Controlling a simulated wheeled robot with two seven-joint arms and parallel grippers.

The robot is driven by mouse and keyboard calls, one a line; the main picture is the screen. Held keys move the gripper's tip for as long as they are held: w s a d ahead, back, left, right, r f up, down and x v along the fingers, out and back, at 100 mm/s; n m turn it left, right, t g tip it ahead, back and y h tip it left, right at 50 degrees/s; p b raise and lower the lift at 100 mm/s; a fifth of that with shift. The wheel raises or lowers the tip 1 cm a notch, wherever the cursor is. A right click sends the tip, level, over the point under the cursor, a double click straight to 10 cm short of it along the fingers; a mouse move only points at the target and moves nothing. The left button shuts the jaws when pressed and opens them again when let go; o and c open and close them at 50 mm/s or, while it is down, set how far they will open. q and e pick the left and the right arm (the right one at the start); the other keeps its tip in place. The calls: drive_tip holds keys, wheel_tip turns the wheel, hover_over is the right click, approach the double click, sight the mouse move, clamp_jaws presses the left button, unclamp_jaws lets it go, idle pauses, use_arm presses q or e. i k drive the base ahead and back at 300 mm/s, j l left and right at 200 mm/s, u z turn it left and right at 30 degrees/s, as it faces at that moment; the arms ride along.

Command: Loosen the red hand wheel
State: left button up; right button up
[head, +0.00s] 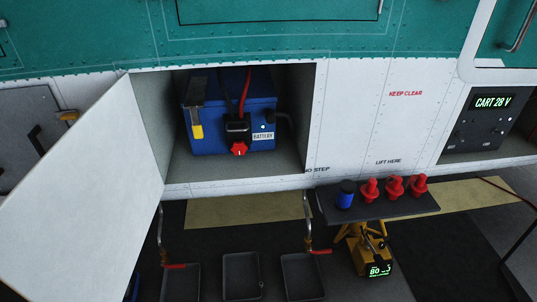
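The red hand wheel (239,149) sits low on the front of a black connector (237,128). The connector is on the front of a blue battery (208,142) labelled BATTERY. A red cable and a dark cable run up from the connector. The battery stands inside an open bay in the white and teal helicopter side. Neither of my grippers shows in the head view, so nothing is seen touching the wheel.
The open bay door (85,190) swings out at the left. A strap with a yellow end (197,131) lies over the battery. A stand (385,206) with red plugs and a blue-black can is below right. Black trays (241,275) sit on the floor. A cart panel (484,120) is at right.

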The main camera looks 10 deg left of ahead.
sight(238, 148)
drive_tip(key=l+u, duration=0.2)
drive_tip(key=l, duration=1.35)
